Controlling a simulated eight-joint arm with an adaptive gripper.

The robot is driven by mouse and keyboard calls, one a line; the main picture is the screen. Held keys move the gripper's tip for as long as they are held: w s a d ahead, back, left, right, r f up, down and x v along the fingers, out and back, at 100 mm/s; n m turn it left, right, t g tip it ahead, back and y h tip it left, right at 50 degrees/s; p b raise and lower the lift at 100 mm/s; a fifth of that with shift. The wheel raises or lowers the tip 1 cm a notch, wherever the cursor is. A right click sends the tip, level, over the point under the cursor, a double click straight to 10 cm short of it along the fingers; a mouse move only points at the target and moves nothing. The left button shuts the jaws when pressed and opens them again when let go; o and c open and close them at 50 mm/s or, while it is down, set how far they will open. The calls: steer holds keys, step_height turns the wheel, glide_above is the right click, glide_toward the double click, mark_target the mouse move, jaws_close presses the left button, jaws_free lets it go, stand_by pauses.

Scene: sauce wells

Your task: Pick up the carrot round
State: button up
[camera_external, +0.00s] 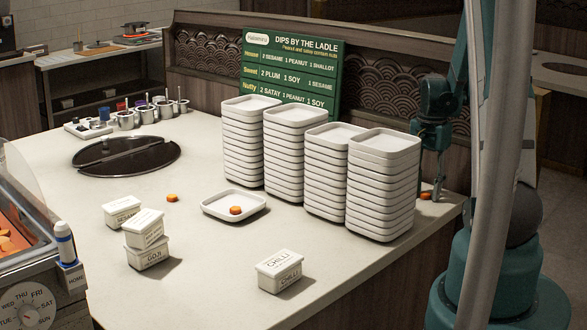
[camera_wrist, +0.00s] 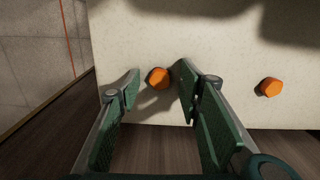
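In the wrist view, an orange carrot round (camera_wrist: 158,77) lies on the pale counter near its edge, between the tips of my open gripper (camera_wrist: 159,74). A gap shows on its left; the right fingertip is close beside it, and I cannot tell if they touch. A second round (camera_wrist: 270,87) lies further right, outside the fingers. In the external view, my gripper (camera_external: 437,186) is low at the counter's right end, partly hidden behind the dish stacks, with a carrot round (camera_external: 426,195) beside it. Another round (camera_external: 235,210) sits in a white dish (camera_external: 217,215), and one (camera_external: 172,197) lies on bare counter.
Tall stacks of white dishes (camera_external: 383,190) stand close left of my gripper. A green menu board (camera_external: 292,72) is behind them. White labelled tubs (camera_external: 280,271) stand at the front. A dark round lid (camera_external: 125,153) and metal pots (camera_external: 146,114) are at the far left.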

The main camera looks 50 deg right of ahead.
mark_target(425, 193)
steer(key=c, duration=0.7)
steer(key=shift+r, duration=0.15)
steer(key=shift+r+p, duration=0.8)
steer(key=shift+r, duration=4.05)
